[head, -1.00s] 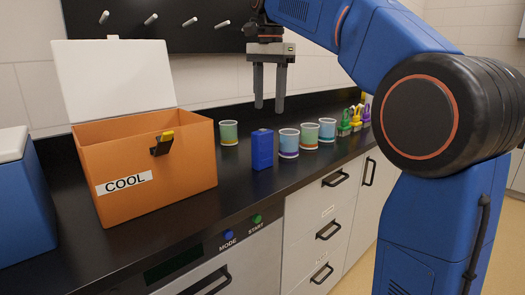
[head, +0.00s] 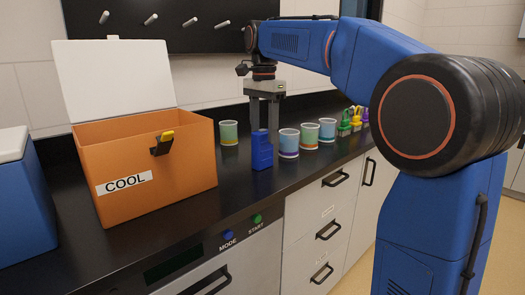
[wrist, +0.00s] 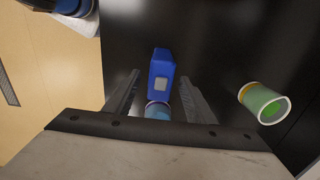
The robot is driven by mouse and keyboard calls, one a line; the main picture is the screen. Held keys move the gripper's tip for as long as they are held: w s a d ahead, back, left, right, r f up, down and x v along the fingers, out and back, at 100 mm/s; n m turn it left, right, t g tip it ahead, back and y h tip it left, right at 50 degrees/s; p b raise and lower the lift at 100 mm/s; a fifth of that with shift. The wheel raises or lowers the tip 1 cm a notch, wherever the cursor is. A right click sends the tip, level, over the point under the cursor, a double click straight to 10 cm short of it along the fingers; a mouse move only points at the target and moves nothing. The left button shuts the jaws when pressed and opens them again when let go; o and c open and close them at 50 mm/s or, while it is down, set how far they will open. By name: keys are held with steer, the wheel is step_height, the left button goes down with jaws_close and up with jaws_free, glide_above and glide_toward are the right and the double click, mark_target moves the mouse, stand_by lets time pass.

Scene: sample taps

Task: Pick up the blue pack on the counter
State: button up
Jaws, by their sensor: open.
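The blue pack (head: 262,156) stands upright on the dark counter, to the right of the orange cooler box. My gripper (head: 264,124) is open and points down right at the top of the pack in the head view. In the wrist view the pack (wrist: 161,72) shows between the two fingers of my gripper (wrist: 158,92), with a gap to each side. Whether a finger touches it cannot be told.
The orange cooler box (head: 175,190) stands left with its white lid open. A cup (head: 229,133) stands behind the pack, and two cups (head: 289,143) (head: 309,136) and a third (head: 327,130) stand in a row to its right. Coloured clips (head: 345,123) lie beyond.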

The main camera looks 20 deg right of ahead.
mark_target(262, 151)
steer(key=shift+a+f, duration=0.2)
steer(key=shift+f, duration=3.15)
steer(key=c, duration=1.3)
